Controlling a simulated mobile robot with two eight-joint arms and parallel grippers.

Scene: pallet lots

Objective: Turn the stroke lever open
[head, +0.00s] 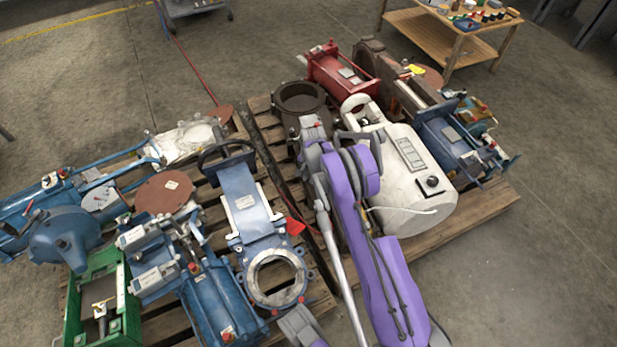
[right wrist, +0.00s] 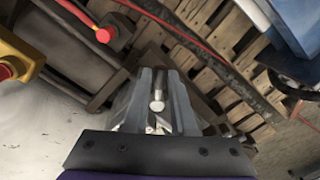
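My right gripper (head: 312,128) is at the end of the purple arm, beside the white cylindrical machine (head: 405,170). In the right wrist view its two grey fingers (right wrist: 158,90) stand close together, with a narrow gap. A short silver lever (right wrist: 158,98) with a rounded end lies in that gap, between the fingers. I cannot tell whether both fingers press on it. No label marks it as the stroke lever. A grey and purple part at the bottom edge of the head view looks like my left gripper (head: 299,325); its fingers are not clear.
A red knob (right wrist: 104,34) and a yellow housing with a red button (right wrist: 18,62) are near the right fingers. A blue gate valve (head: 247,205), a red motor (head: 340,72) and a dark flanged pipe (head: 300,97) crowd the pallets. Open floor lies at the right.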

